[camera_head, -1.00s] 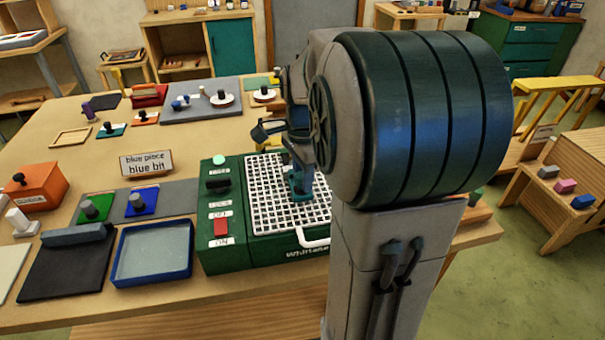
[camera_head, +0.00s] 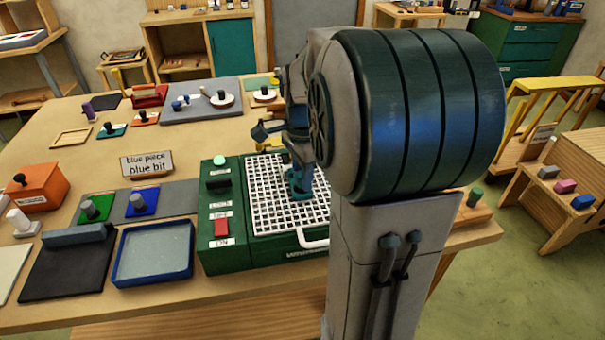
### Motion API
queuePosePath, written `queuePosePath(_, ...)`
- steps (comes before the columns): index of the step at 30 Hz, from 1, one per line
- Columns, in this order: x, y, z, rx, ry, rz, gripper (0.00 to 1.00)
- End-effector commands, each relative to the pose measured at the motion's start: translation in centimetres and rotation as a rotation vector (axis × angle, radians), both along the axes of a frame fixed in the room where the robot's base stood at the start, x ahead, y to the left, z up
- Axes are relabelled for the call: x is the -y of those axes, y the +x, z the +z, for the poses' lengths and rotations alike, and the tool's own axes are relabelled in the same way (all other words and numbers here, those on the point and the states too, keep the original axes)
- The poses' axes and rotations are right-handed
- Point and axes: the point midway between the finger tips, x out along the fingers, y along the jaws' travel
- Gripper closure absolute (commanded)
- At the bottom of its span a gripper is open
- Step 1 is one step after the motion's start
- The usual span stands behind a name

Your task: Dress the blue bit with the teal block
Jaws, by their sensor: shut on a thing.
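The blue bit (camera_head: 142,203) is a blue square with a grey knob, lying on a grey mat left of the green machine. My gripper (camera_head: 299,180) is low over the white grid on top of that machine, partly hidden by my arm. It is shut on a small teal thing (camera_head: 301,194), seemingly the teal block, at the grid. Whether that thing touches the grid or is just above it, I cannot tell. The blue bit stands apart from my gripper.
The green machine (camera_head: 219,257) has a red switch (camera_head: 221,228) and a green button (camera_head: 220,160). A blue-rimmed tray (camera_head: 120,284) and a green square with a knob (camera_head: 94,209) are to its left. A sign (camera_head: 147,164) reads "blue piece, blue bit".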

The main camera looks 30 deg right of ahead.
Motion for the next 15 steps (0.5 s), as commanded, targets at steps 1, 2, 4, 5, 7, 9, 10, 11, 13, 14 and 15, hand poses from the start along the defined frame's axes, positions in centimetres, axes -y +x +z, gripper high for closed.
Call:
queuePosePath(1,0.03,0.10,0.05,0.001,0.000,0.000,0.92)
queuePosePath(2,0.04,0.14,0.05,0.001,0.000,0.000,0.92)
queuePosePath(4,0.07,0.23,0.05,0.000,0.000,0.000,0.92)
queuePosePath(5,0.09,0.28,0.05,0.000,0.000,0.000,0.92)
queuePosePath(7,0.11,0.37,0.04,0.000,0.000,0.000,0.92)
queuePosePath(9,0.14,0.48,0.04,0.000,0.000,0.000,0.92)
queuePosePath(10,0.16,0.52,0.03,0.000,0.000,0.000,0.92)
queuePosePath(11,0.17,0.56,0.03,0.000,0.000,0.000,0.92)
queuePosePath(13,0.20,0.67,0.03,0.000,0.000,0.000,0.92)
queuePosePath(14,0.21,0.71,0.03,0.000,0.000,0.000,0.92)
queuePosePath(15,0.23,0.78,0.03,0.000,0.000,0.000,0.92)
